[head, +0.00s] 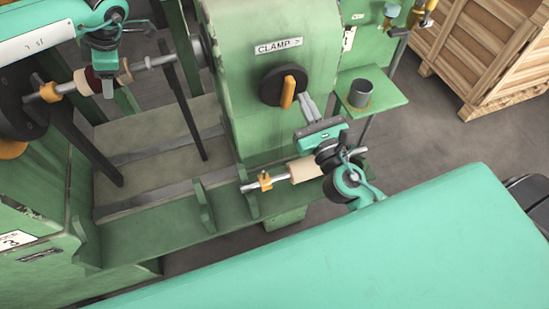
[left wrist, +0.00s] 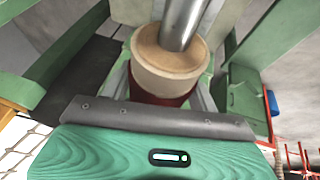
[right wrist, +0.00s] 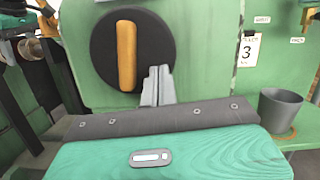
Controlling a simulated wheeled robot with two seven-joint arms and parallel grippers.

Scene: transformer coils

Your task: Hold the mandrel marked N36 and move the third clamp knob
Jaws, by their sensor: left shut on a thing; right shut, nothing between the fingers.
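A mandrel (head: 73,82) with a dark red band and pale wooden ends spans from the dark round faceplate (head: 20,105) at the left to the steel centre on its right. My left gripper (head: 107,86) is shut on it near the red band. The left wrist view shows its pale wooden end (left wrist: 170,62) and steel shaft; the fingertips are hidden there. No N36 marking is legible. The clamp knob is a black disc (right wrist: 105,50) with an upright orange handle (right wrist: 126,55), under the CLAMP sign (head: 278,46). My right gripper (right wrist: 158,86) is shut and empty, just right of the handle.
Another mandrel (head: 304,169) with a wooden body lies on the front supports below my right gripper. A grey cup (head: 360,93) stands on a green shelf (head: 385,98) to the right. A card marked 3 (right wrist: 248,49) hangs behind. A wooden crate (head: 475,50) stands back right.

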